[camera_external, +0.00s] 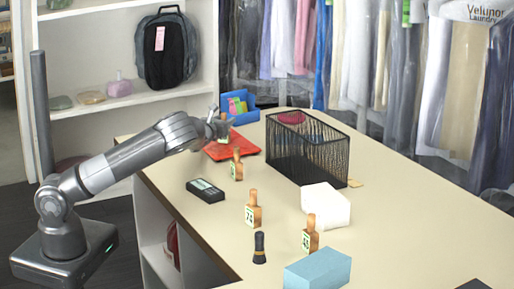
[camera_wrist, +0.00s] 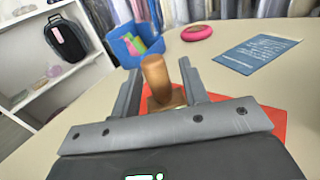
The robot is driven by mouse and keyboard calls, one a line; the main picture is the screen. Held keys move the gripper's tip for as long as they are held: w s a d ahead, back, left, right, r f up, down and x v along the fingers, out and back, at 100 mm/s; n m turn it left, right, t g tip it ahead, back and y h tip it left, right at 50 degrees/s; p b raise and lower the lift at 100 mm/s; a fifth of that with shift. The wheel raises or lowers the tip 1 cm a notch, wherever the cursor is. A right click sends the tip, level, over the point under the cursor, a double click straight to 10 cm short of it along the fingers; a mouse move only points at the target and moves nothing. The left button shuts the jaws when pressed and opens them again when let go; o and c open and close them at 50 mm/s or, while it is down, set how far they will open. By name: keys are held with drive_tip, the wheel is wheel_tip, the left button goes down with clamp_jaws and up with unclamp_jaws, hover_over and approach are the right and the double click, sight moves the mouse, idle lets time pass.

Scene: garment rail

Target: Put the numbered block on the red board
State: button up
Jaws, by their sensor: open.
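The red board (camera_external: 243,151) lies flat on the far left part of the counter; it also shows in the wrist view (camera_wrist: 270,122). A wooden block with a rounded top (camera_wrist: 156,75) stands upright between the fingers of my gripper (camera_wrist: 160,90), its base at the red board. The fingers are spread, with a visible gap on its right side; contact on the left is unclear. In the external view my gripper (camera_external: 219,128) is over the board's far left corner and mostly hides this block. Its number is not visible.
Other numbered wooden blocks stand nearer: one by the board (camera_external: 237,165), one mid-counter (camera_external: 253,209), one farther front (camera_external: 310,235). A black mesh basket (camera_external: 305,150) is right of the board. A blue bin (camera_external: 240,110) is behind. A dark device (camera_external: 205,190) lies near the left edge.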

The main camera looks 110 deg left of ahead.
drive_tip(key=shift+d+r, duration=0.1)
drive_tip(key=shift+r, duration=0.05)
drive_tip(key=s+d, duration=0.2)
drive_tip(key=d, duration=0.9)
drive_tip(key=shift+d, duration=0.35)
